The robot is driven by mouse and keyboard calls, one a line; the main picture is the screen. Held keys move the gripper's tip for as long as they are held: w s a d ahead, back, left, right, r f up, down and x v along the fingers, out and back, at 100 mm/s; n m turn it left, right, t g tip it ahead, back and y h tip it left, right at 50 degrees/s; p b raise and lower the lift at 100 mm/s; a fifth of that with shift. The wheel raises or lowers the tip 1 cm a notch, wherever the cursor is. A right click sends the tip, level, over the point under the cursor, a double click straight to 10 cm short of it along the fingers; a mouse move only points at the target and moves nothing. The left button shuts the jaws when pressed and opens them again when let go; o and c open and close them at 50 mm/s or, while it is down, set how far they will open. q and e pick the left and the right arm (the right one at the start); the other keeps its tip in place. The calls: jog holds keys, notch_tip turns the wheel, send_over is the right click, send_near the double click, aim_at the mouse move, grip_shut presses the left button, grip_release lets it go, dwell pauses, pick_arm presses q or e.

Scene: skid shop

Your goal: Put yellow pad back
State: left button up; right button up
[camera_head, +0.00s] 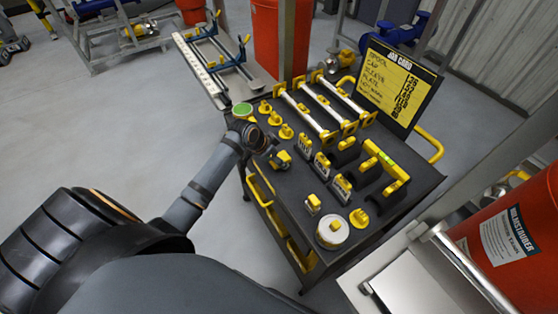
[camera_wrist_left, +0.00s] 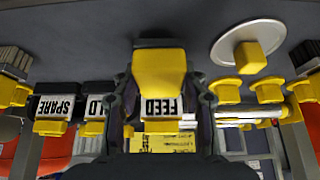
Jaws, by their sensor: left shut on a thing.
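My left gripper (camera_head: 278,159) is over the left edge of the black-topped cart (camera_head: 398,206) and is shut on a yellow pad (camera_head: 285,156). The wrist view shows this pad (camera_wrist_left: 160,72) between the two dark fingers (camera_wrist_left: 162,100). Part of the pad is hidden by the gripper in the head view. Beyond it, the wrist view shows upside-down white labels: FEED (camera_wrist_left: 162,106), SPARE (camera_wrist_left: 58,108) and one partly covered. The labelled holders with yellow parts (camera_head: 322,165) stand right of the gripper in the head view. I cannot tell whether the pad touches the cart top.
Several yellow knobs (camera_head: 275,118), silver bars (camera_head: 325,111), a white disc with a yellow knob (camera_head: 333,231) and a yellow-handled piece (camera_head: 386,160) crowd the cart. A job card (camera_head: 393,88) stands at its back. A red drum (camera_head: 515,245) is at right.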

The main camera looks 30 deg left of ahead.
pick_arm(q)
jog(key=shift+f, duration=0.75)
jog(key=o, duration=1.1)
jog(key=shift+f, duration=0.15)
jog(key=shift+r, duration=0.25)
jog(key=v, duration=1.2)
jog(key=shift+p, duration=0.3)
